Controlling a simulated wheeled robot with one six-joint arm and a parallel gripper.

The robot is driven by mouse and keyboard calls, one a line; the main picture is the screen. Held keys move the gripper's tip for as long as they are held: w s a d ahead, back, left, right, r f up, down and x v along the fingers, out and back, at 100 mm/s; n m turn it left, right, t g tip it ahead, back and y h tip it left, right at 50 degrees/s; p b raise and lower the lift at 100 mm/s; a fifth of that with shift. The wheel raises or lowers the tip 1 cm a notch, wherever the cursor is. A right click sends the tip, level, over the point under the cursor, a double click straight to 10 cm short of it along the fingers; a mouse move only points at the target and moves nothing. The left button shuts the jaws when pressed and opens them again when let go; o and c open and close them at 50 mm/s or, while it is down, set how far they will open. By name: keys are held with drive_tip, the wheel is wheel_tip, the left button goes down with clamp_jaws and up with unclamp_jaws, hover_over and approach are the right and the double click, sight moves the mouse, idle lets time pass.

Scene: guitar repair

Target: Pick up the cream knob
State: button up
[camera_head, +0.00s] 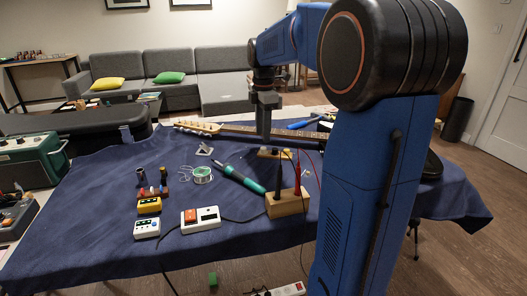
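I cannot clearly single out the cream knob; at this size the small parts blur together. My gripper (264,143) points straight down over the blue-covered table. Its tips are at or just above a small wooden block (270,154), which carries tiny dark and pale pieces. The fingers are seen nearly edge-on and look close together, so I cannot tell whether they are open or hold anything. They hide part of the block.
A guitar neck (283,134) lies behind the gripper. A wooden holder (288,203) with upright tools and red leads stands in front. A teal-handled iron (240,178), solder spool (202,175), yellow box (149,205) and white meters (200,219) lie left.

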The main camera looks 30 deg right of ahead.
sight(264, 148)
drive_tip(key=shift+w+d+f, duration=0.1)
drive_tip(key=shift+d+f, duration=0.1)
drive_tip(key=shift+f, duration=1.25)
drive_tip(key=shift+d+f, duration=0.15)
drive_tip(key=shift+f, duration=1.3)
clamp_jaws()
